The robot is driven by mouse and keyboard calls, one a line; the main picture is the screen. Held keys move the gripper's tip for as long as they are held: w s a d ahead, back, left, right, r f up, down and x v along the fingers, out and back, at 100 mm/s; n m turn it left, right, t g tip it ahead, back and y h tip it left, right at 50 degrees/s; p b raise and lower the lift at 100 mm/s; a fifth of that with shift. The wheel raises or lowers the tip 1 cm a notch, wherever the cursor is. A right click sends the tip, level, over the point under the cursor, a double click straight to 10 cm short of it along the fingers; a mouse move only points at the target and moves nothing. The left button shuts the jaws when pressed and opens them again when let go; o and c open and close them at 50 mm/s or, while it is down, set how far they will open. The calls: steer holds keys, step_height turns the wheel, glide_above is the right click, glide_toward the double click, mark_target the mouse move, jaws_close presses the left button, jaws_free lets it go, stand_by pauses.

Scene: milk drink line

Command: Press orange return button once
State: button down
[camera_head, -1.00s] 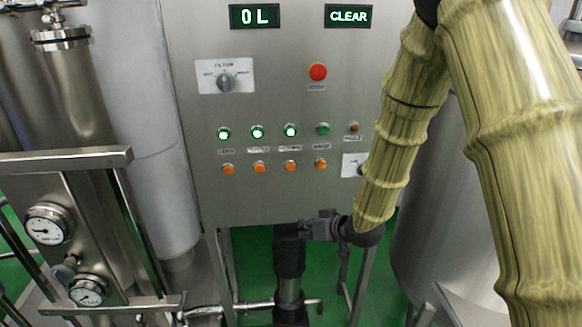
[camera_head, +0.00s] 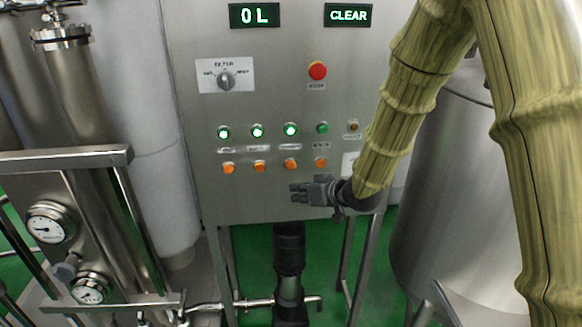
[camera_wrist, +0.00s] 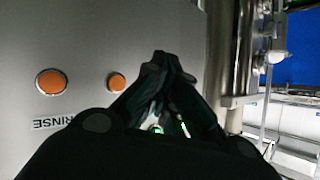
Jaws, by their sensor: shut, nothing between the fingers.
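A row of orange buttons runs along the lower part of the steel panel: the far left one (camera_head: 228,168), the second (camera_head: 260,166), the third (camera_head: 291,164) and the right one (camera_head: 321,161). Their labels are too blurred in the head view to tell which is return. My gripper (camera_head: 298,193) is shut and empty, just below the third button in the picture, fingers pointing left. In the wrist view my shut fingertips (camera_wrist: 160,62) appear right of two orange buttons, a larger one (camera_wrist: 51,82) beside a RINSE label and a smaller one (camera_wrist: 116,82). No contact with a button is visible.
Three lit green buttons (camera_head: 257,131), an unlit green one (camera_head: 322,128) and a small amber one (camera_head: 354,126) sit above the orange row. Higher are a red button (camera_head: 317,71), a FILTER knob (camera_head: 226,80) and displays reading 0 L (camera_head: 254,15) and CLEAR (camera_head: 348,15).

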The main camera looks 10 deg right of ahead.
mark_target(291, 166)
steer(key=shift+w+p, duration=0.8)
steer(key=shift+w, duration=3.3)
steer(key=shift+w, duration=0.1)
steer(key=shift+w+p, duration=0.3)
steer(key=shift+w, duration=0.05)
steer(key=shift+w, duration=0.45)
steer(key=shift+s, duration=0.9)
